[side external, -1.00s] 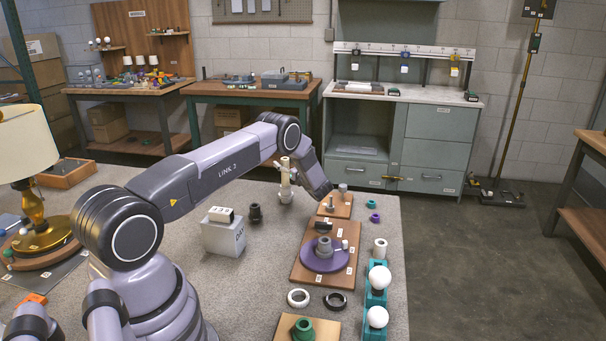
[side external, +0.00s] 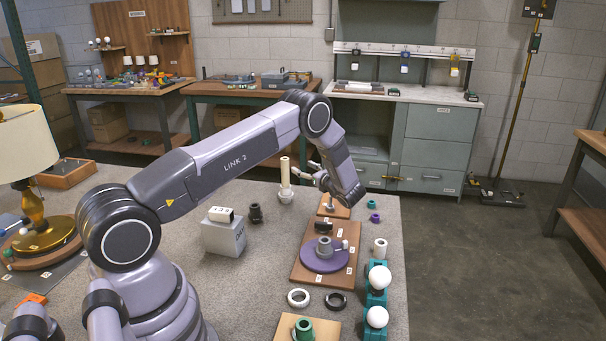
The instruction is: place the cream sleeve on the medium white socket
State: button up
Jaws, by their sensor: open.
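The tall cream sleeve (side external: 285,172) stands upright at the back of the mat. Its lower end meets the medium white socket (side external: 286,197), a short rounded white piece under it; how deep it sits cannot be made out. My gripper (side external: 311,172) is open and empty, to the right of the sleeve, with a small gap between them. Its fingers point left toward the sleeve.
A dark socket (side external: 255,213) and a grey block (side external: 224,238) stand left of the sleeve. A wooden board with a purple disc (side external: 324,262) lies in front. A shorter white cylinder (side external: 380,249) and white bulbs (side external: 379,277) are at right.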

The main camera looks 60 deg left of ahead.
jog(key=s+d+r+n+h, duration=0.45)
jog(key=s+d+r, duration=0.2)
jog(key=r, duration=0.45)
jog(key=s+d+r+n+h, duration=0.5)
jog(key=s+r, duration=0.3)
jog(key=r, duration=0.3)
jog(key=s+d+r+n+t+h, duration=0.3)
jog(key=s+d+n+t+h, duration=0.3)
jog(key=s+d, duration=1.1)
jog(key=shift+s+r+n+t+h, duration=0.15)
jog(key=shift+s+n+t+h, duration=0.15)
jog(key=shift+s+n+h, duration=0.55)
